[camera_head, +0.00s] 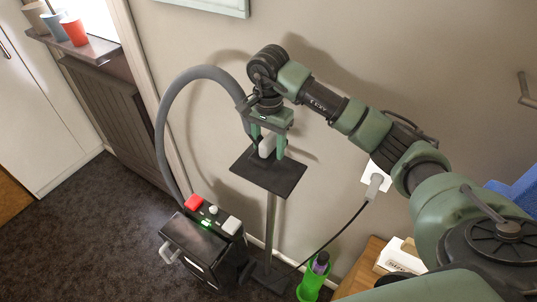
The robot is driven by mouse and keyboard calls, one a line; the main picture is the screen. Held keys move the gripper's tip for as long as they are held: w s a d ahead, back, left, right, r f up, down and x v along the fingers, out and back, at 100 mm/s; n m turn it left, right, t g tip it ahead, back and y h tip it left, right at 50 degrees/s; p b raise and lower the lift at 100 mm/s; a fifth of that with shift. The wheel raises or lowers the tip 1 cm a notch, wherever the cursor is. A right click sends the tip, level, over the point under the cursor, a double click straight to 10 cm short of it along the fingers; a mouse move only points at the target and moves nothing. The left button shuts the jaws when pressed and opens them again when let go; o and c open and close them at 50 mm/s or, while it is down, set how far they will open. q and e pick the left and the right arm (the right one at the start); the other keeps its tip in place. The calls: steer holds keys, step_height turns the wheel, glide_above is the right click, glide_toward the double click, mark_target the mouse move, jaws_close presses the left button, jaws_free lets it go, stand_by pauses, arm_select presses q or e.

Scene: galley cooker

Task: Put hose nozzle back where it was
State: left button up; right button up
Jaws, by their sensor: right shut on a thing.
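My right gripper (268,142) points down over a small black square plate (283,184) on a thin stand. It is shut on the hose nozzle (266,148), a pale piece between its green fingers. A thick grey hose (163,120) arches from a black machine (193,247) up to the gripper. Its end is partly hidden behind the gripper. The nozzle is just above the plate or touching it; I cannot tell which. My left gripper is not in view.
The machine has a red button (194,203) and a green light. A black cable runs from a wall plug (375,183) behind the stand. A green container (311,284) with a bottle stands beside a wooden surface. Cups (74,31) stand on a ledge at upper left. The dark carpet at left is clear.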

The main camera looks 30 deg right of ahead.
mark_target(268, 158)
steer(key=shift+s+a+f, duration=0.1)
steer(key=shift+f, duration=0.35)
steer(key=shift+s+a+f, duration=0.1)
steer(key=shift+f, duration=0.3)
step_height(268, 158, down, 3)
steer(key=shift+w+d+f+p, duration=0.1)
steer(key=shift+w+p, duration=0.05)
steer(key=shift+p, duration=0.5)
steer(key=shift+f+b, duration=0.2)
steer(key=shift+b, duration=0.1)
steer(key=o, duration=1.2)
steer(key=shift+r, duration=0.1)
